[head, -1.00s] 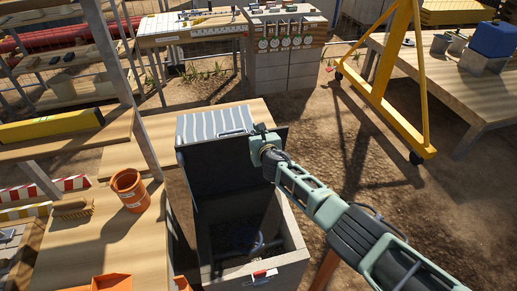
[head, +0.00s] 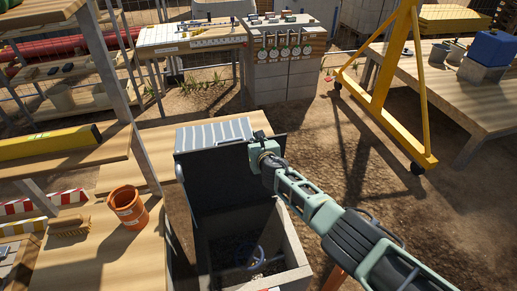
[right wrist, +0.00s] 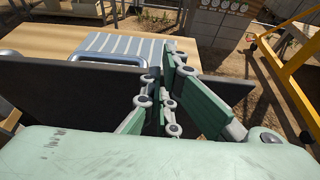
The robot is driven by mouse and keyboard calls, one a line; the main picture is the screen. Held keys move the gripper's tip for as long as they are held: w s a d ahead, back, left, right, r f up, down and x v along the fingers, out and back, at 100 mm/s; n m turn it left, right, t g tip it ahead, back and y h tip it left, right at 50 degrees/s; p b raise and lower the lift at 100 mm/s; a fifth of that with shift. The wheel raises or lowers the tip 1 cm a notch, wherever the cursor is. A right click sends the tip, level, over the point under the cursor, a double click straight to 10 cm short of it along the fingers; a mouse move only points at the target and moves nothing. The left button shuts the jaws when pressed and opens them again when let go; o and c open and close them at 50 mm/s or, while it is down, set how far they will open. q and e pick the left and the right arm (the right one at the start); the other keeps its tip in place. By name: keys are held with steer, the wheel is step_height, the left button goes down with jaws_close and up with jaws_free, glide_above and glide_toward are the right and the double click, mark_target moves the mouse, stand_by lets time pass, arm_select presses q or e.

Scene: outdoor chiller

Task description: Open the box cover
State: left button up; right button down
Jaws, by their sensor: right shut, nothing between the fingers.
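The box (head: 290,240) is a grey, open-topped container in the lower middle of the head view. Its dark cover (head: 218,182) stands raised at the box's far side, so the inside shows. The cover's dark face also shows in the right wrist view (right wrist: 70,90). A grey bar handle (right wrist: 108,58) shows at its top edge there. My right gripper (head: 259,137) is at the cover's upper right edge, shut and empty. Its fingers (right wrist: 172,50) reach over the dark panel in the right wrist view; I cannot tell whether they touch it. My left gripper is out of view.
A grey striped panel (head: 213,133) shows beyond the cover's top edge. A wooden table (head: 120,160) lies behind and left. An orange bucket (head: 128,207) and a brush (head: 70,224) stand at left. A round handwheel (head: 256,260) is inside the box. Bare ground (head: 380,215) is open at right.

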steer(key=v, duration=1.2)
stand_by(0.3)
